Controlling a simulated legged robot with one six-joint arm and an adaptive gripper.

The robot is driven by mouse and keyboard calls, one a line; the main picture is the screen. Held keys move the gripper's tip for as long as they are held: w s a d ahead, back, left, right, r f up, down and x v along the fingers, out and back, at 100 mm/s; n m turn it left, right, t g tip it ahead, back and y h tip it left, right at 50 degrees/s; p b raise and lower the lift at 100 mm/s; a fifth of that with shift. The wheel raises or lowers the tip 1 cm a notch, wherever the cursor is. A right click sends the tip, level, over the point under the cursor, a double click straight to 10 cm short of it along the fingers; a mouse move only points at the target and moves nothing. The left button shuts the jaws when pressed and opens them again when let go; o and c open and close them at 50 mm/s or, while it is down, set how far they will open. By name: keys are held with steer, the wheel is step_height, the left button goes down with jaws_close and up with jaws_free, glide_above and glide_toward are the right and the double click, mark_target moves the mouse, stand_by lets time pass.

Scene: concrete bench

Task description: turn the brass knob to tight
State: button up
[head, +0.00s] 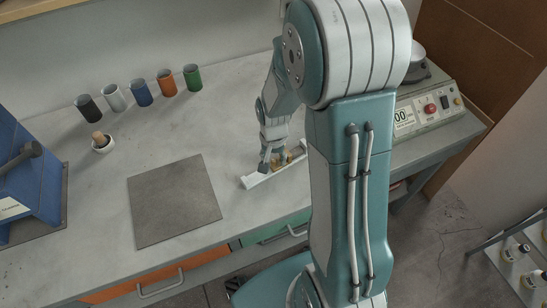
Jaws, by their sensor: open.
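A small brass-coloured part (282,159), which looks like the knob, shows at my gripper's fingers on a long white mount (256,180). The mount sits near the front edge of the concrete bench (236,120). My gripper (269,162) is open and points down at the mount, over or beside the brass part. My forearm and fingers hide much of the knob. I cannot tell whether the fingers touch it, nor how far it is turned. My large upper arm covers the bench to the right of the mount.
Several coloured cups (141,93) stand in a row at the back left. A grey square plate (174,200) lies left of the mount. A blue machine (30,190) is far left; a control box (428,108) is right.

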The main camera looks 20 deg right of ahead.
jaws_close()
steer(key=m, duration=0.3)
steer(key=shift+m, duration=0.3)
steer(key=m, duration=0.4)
steer(key=shift+m, duration=0.3)
steer(key=m, duration=0.4)
steer(key=shift+m, duration=2.1)
